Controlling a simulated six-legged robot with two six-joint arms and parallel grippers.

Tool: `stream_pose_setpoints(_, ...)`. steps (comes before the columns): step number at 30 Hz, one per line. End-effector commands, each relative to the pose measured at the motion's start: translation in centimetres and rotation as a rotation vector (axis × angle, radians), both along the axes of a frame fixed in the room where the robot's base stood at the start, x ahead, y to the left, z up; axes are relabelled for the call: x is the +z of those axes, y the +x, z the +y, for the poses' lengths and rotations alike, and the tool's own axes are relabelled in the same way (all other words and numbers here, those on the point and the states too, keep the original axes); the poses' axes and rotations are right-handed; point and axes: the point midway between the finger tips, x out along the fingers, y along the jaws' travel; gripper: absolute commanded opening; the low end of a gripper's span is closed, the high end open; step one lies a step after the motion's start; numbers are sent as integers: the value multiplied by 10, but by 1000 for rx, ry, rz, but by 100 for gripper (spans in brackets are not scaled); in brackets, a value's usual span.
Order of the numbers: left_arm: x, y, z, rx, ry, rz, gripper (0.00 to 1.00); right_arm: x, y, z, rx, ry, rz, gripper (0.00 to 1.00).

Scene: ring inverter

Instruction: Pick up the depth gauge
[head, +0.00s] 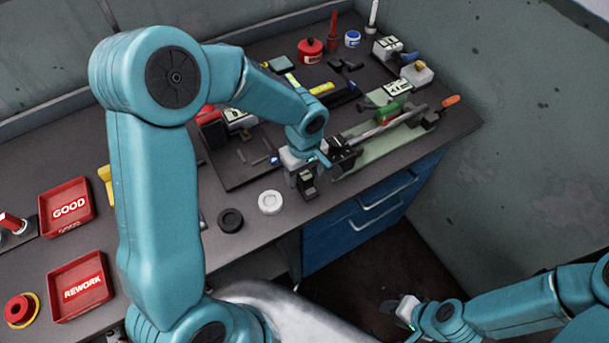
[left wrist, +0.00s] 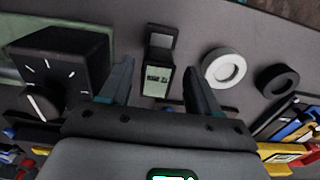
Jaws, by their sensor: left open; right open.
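What I take to be the depth gauge, a small dark device with a pale digital display (head: 308,188), stands near the front edge of the bench. It also shows in the left wrist view (left wrist: 157,80), centred between my left fingers. My left gripper (left wrist: 158,66) is open, with one finger on each side of the gauge and visible gaps. In the head view my left gripper (head: 304,172) is right over the gauge and partly hides it. My right gripper (head: 393,306) is open and empty, low in front of the bench.
A white ring (head: 270,202) and a black ring (head: 230,220) lie left of the gauge. A black dial block (left wrist: 60,70) stands close beside the left gripper, by a green-based fixture (head: 385,140). Red GOOD (head: 67,205) and REWORK (head: 80,286) trays are at the left.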

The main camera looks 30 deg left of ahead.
Motion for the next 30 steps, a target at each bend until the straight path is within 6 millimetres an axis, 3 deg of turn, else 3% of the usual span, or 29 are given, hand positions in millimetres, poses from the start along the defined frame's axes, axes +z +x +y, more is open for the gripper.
stream_pose_setpoints(4, -18, 1, 0, 1, 0, 2, 62, 4, 0, 0, 0, 0, -1, 43)
stream_pose_setpoints(12, -22, 2, 0, 0, 0, -1, 62, 4, 0, 0, 0, 0, 0, 43)
stream_pose_setpoints(18, -22, 2, 0, 0, -1, -1, 0, 4, 0, 0, 0, 0, 0, 43)
stream_pose_setpoints(30, -17, 2, 0, 1, 0, -1, 0, 3, 0, 0, 0, 0, -1, 43)
